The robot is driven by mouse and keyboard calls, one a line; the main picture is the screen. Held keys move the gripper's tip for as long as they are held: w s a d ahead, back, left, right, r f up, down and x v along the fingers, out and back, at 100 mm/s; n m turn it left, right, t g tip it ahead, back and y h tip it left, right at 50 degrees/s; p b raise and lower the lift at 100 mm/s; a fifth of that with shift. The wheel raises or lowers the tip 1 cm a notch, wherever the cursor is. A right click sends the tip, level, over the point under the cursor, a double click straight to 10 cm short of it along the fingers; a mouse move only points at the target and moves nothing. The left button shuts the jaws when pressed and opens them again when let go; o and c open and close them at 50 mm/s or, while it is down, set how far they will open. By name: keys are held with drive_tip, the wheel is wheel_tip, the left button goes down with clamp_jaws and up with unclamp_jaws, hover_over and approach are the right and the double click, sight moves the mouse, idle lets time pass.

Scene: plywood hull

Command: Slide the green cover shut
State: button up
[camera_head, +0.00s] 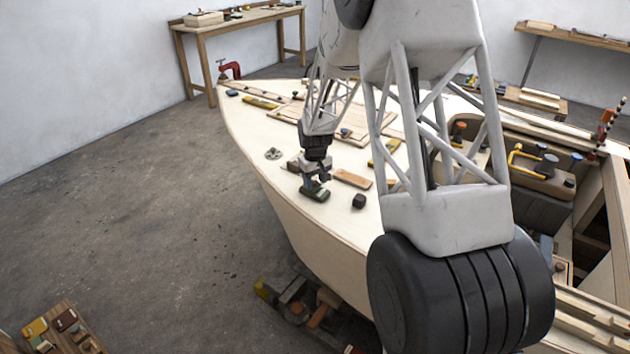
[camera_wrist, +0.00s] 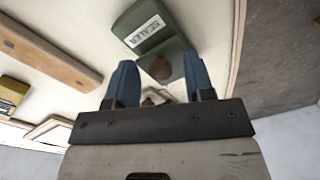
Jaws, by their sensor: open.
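The green box (camera_wrist: 146,42) is in the wrist view, just beyond my fingertips, with a white label reading SEALER (camera_wrist: 145,32) on its green top. Its near part (camera_wrist: 178,55) shows a round brown spot, which I cannot tell to be a knob or an opening. In the head view the small green box (camera_head: 313,191) lies on the pale deck, right below my gripper (camera_head: 320,175). My gripper (camera_wrist: 160,80) is open in the wrist view, its two blue fingers apart with nothing gripped. I cannot tell whether a finger touches the box.
A wooden strip (camera_head: 352,179) and a black block (camera_head: 359,201) lie on the deck to the right of the box. A grey metal fitting (camera_head: 273,153) lies to the left. The deck edge is close in front. The wooden piece also shows in the wrist view (camera_wrist: 50,57).

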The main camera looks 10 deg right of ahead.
drive_tip(key=shift+f, duration=0.1)
clamp_jaws()
drive_tip(key=shift+w+a, duration=0.35)
drive_tip(key=shift+a, duration=0.05)
idle(0.3)
unclamp_jaws()
